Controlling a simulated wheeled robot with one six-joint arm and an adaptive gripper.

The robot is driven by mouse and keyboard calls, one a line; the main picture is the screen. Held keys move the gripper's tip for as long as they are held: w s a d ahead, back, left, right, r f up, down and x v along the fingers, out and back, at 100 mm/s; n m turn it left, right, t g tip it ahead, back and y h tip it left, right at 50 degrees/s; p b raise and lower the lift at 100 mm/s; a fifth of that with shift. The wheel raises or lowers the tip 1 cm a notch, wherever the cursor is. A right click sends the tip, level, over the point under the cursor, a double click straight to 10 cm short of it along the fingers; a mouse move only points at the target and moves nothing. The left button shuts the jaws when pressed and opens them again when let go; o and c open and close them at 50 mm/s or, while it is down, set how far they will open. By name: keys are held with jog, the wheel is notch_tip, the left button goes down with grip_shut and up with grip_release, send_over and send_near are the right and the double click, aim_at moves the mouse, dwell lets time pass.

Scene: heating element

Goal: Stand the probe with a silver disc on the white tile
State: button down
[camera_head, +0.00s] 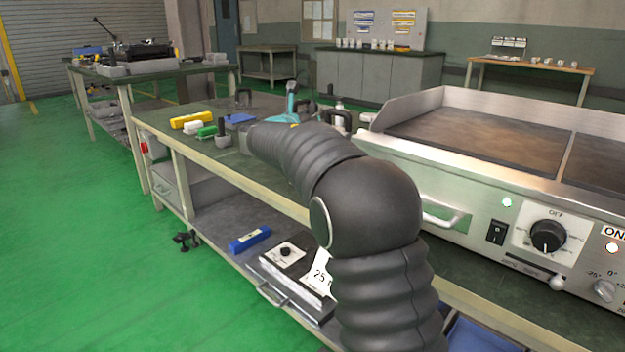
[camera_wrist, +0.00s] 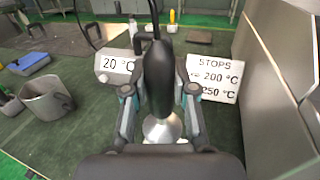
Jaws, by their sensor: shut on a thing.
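My gripper (camera_wrist: 160,97) is shut on a probe in the wrist view. The probe has a dark, rounded handle (camera_wrist: 159,72) between the fingers and a cable running up from it. A silver disc (camera_wrist: 161,130) flares out at its lower end. I cannot tell whether the disc touches the surface under it. I cannot pick out the white tile for certain in either view.
A white "20 °C" label (camera_wrist: 115,65) and a "STOPS" card (camera_wrist: 213,78) stand behind the gripper. A grey mug-like vessel (camera_wrist: 45,97) and a blue block (camera_wrist: 28,62) are at left. The steel griddle (camera_head: 520,190) borders the bench's right side.

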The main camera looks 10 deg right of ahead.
notch_tip(320, 180, down, 10)
jog(key=shift+w+f+b, duration=0.1)
jog(key=shift+b, duration=1)
jog(key=shift+f, duration=0.15)
jog(key=c, duration=0.9)
grip_release()
jog(key=shift+c, duration=0.2)
